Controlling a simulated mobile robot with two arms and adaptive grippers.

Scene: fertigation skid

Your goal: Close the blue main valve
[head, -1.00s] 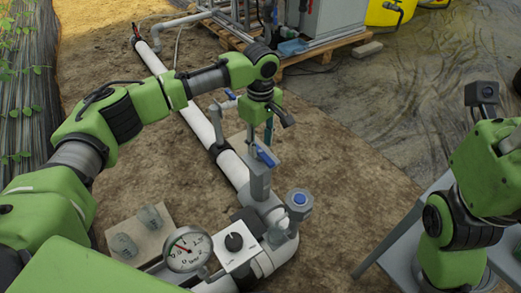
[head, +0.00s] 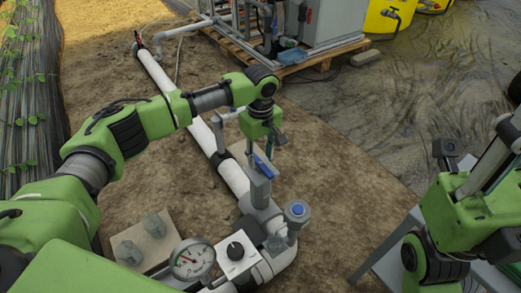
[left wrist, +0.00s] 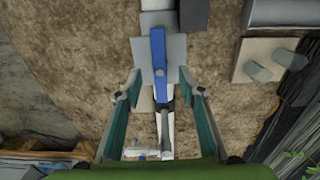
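The blue main valve handle (head: 263,166) sits on a grey valve body (head: 259,188) on the white pipe. In the left wrist view the blue handle (left wrist: 158,65) is a flat lever lying along the pipe line. My left gripper (head: 264,147) is just above and behind the handle in the head view, with fingers pointing down. In the left wrist view my left gripper (left wrist: 155,92) is open, its two fingers spread on either side of the lever's near end, apart from it. My right arm is at the right edge of the head view; its gripper fingers are not visible.
A pressure gauge (head: 192,259), a grey box with a black knob (head: 236,255) and a blue-topped fitting (head: 297,211) stand close in front. A pallet skid (head: 290,60) stands behind. Bare soil is free right of the pipe.

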